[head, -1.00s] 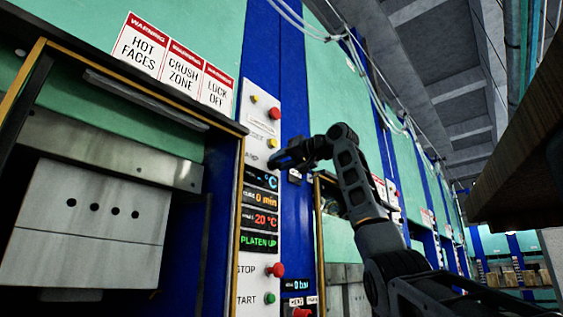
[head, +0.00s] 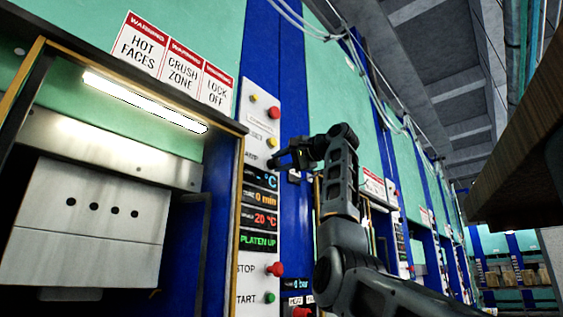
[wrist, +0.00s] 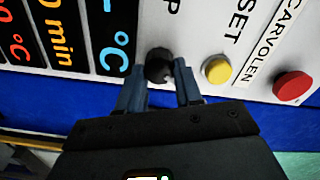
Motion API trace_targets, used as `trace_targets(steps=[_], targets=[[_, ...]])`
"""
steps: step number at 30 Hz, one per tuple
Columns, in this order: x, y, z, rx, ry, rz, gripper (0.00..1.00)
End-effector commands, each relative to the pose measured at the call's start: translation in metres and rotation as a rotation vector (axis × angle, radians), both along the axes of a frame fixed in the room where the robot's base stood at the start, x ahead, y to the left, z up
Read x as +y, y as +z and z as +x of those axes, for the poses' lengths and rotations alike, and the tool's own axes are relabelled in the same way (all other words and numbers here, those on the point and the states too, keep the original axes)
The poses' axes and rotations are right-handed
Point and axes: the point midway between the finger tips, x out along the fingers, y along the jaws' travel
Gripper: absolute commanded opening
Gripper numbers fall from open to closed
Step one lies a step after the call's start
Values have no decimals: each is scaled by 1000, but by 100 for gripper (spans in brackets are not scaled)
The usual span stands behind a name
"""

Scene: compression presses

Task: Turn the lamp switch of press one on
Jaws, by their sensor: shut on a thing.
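The lamp switch is a small black knob (wrist: 157,62) on the white control panel, beside a label ending in P in the wrist view. My gripper (wrist: 160,78) is shut on this knob, with one finger on each side. In the head view my gripper (head: 277,160) is at the panel (head: 262,110), just above the lit °C display, and hides the knob. The press lamp (head: 145,101), a long bar under the top edge of the press opening, glows white.
A yellow button (wrist: 217,69) and a red button (wrist: 293,86) sit close beside the knob. Below are the displays (head: 260,199), a red stop button (head: 275,269) and a green start button (head: 269,298). A blue column (head: 293,110) stands right of the panel.

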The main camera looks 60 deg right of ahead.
Motion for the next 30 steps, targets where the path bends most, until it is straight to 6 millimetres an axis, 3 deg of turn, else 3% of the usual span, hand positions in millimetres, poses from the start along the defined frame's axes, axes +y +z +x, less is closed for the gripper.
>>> trace_targets(steps=[23, 24, 30], targets=[[-1, -1, -1, -22, -2, 98, 4], [-1, -1, -1, -22, -2, 98, 39], [-1, -1, 0, -22, -1, 96, 58]])
